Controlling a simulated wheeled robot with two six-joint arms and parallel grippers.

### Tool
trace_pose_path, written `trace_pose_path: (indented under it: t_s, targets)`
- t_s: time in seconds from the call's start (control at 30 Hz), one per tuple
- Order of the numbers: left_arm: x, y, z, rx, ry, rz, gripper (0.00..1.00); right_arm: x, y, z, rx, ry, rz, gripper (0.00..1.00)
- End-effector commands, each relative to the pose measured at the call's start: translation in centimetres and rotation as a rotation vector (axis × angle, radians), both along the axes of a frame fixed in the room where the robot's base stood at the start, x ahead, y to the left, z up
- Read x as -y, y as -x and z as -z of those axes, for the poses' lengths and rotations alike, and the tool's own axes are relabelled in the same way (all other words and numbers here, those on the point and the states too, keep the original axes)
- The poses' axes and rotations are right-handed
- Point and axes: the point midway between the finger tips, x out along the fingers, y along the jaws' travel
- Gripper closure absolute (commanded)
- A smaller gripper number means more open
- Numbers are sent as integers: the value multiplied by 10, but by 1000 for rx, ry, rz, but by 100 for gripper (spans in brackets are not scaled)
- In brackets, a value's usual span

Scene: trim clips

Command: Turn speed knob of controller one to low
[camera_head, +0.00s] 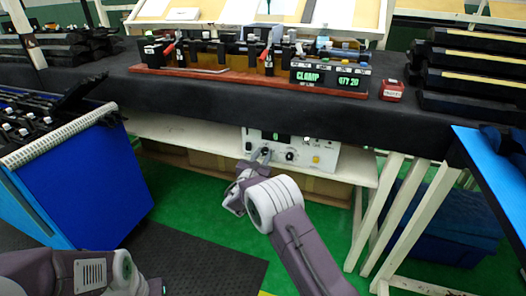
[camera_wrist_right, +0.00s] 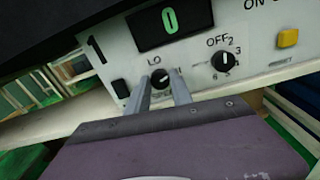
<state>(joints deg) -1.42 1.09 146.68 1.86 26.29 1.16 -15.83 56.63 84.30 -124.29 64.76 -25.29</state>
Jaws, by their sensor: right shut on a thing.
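Controller one (camera_head: 320,150), a white box marked 1, stands on the shelf under the black bench. In the right wrist view, its white front (camera_wrist_right: 196,66) has a dark display (camera_wrist_right: 169,22) with a green 0. The speed knob (camera_wrist_right: 160,77) is black and round, with LO printed above it; its pointer is hard to read. My right gripper (camera_head: 261,154) reaches the panel from the front. In the right wrist view its two grey fingers (camera_wrist_right: 162,84) are shut on the speed knob, one on each side. My left arm shows at bottom left, its gripper out of view.
Right of the speed knob are a second black knob (camera_wrist_right: 225,58) marked OFF to several numbers and a yellow button (camera_wrist_right: 288,38). A black switch (camera_wrist_right: 121,88) sits to the left. The bench edge (camera_head: 220,115) overhangs the controller. A blue cabinet (camera_head: 95,185) stands left.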

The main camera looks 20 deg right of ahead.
Motion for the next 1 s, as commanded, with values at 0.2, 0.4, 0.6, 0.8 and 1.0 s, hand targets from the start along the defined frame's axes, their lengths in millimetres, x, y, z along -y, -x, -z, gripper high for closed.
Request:
trace_pose_path:
  t_s: [0.2,0.4,0.6,0.8,1.0]
  targets:
    - [0,0,-25,0,0,0,64,-1,0,-4,-117,171,0,100]
    - [0,0,-42,0,0,0,64,-1,0,-4,-224,327,0,100]
    - [0,0,-58,0,0,0,64,-1,0,-3,-331,485,-1,100]
    - [0,0,-71,0,0,0,64,-2,-1,-3,-435,641,-1,100]
    - [0,0,-82,0,0,0,64,-2,-1,-2,-529,781,-1,100]
